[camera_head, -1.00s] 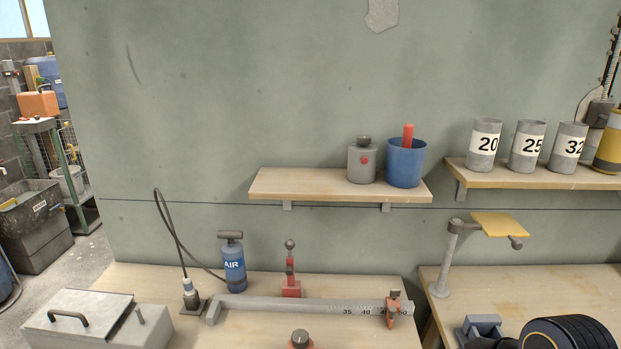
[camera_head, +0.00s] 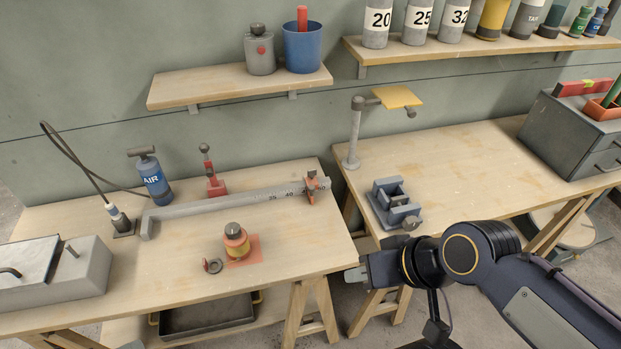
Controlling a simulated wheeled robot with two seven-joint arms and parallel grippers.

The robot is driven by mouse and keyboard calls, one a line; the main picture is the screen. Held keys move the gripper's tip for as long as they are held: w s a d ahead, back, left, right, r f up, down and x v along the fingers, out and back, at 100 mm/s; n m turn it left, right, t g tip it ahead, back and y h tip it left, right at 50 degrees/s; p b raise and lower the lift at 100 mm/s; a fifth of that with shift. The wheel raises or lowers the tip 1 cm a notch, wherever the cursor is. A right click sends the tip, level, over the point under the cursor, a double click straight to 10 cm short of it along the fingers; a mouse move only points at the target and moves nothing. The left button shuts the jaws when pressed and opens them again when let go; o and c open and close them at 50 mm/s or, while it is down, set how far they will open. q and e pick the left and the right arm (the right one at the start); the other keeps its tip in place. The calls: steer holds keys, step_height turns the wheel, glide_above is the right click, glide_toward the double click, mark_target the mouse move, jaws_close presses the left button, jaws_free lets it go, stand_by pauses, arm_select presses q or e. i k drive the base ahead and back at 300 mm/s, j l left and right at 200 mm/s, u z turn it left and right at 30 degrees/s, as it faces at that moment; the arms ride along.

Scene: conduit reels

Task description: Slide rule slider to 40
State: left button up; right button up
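The rule (camera_head: 225,199) is a long grey bar lying on the left workbench. Its printed marks 35 and 40 show toward its right end. The red slider (camera_head: 311,188) with a dark knob sits on the rule right of the 40, covering the marks beside it. Part of another number shows to its right. My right gripper (camera_head: 362,277) is in front of the gap between the benches, below and right of the slider and apart from it. Its finger gap cannot be made out. My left gripper is not in view.
A yellow-and-red pot (camera_head: 236,240) stands in front of the rule; a red clamp (camera_head: 213,175) and a blue air pump (camera_head: 151,180) stand behind it. A grey vise (camera_head: 396,205) is on the right bench (camera_head: 465,165). Bare wood lies in front of the slider.

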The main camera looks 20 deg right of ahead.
mark_target(312, 187)
steer(key=i+l+z, duration=0.1)
steer(key=l+z, duration=0.25)
steer(key=i+l+z, duration=0.15)
steer(key=z, duration=0.25)
steer(key=i+l+z, duration=0.2)
steer(key=z, duration=0.15)
steer(key=l, duration=0.1)
